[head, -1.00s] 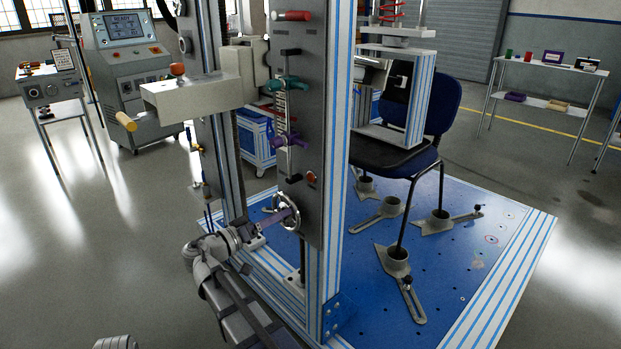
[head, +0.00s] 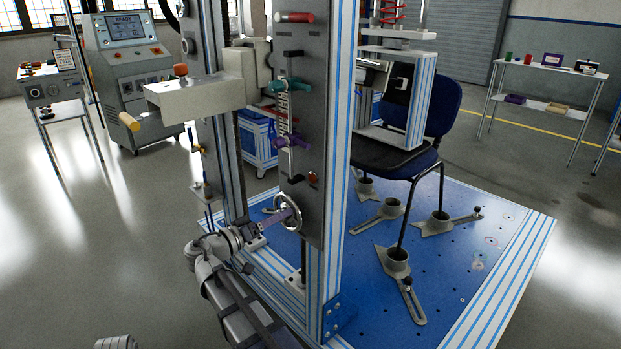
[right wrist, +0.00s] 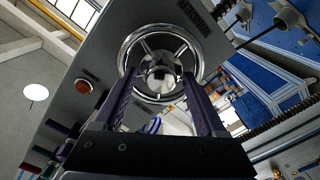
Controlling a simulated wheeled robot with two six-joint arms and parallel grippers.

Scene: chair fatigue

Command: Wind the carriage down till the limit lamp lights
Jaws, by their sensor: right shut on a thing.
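The chromed handwheel (head: 284,211) is low on the grey upright panel; it fills the upper middle of the right wrist view (right wrist: 160,28). My right gripper (right wrist: 160,82) is shut on its hub, with one purple-grey finger on each side; the head view shows it (head: 282,216) reaching in from the lower left. A round red-orange lamp (head: 313,178) sits above the wheel and shows beside it in the right wrist view (right wrist: 83,86). I cannot tell whether it is lit. A pale box-like carriage (head: 200,95) sticks out left of the column, high above the wheel. My left gripper is out of view.
Levers with teal (head: 288,85) and purple (head: 290,141) grips stick out of the panel above the wheel. A blue office chair (head: 440,115) stands clamped on the blue base plate (head: 470,240). A control console (head: 130,80) stands at back left. Floor at left is clear.

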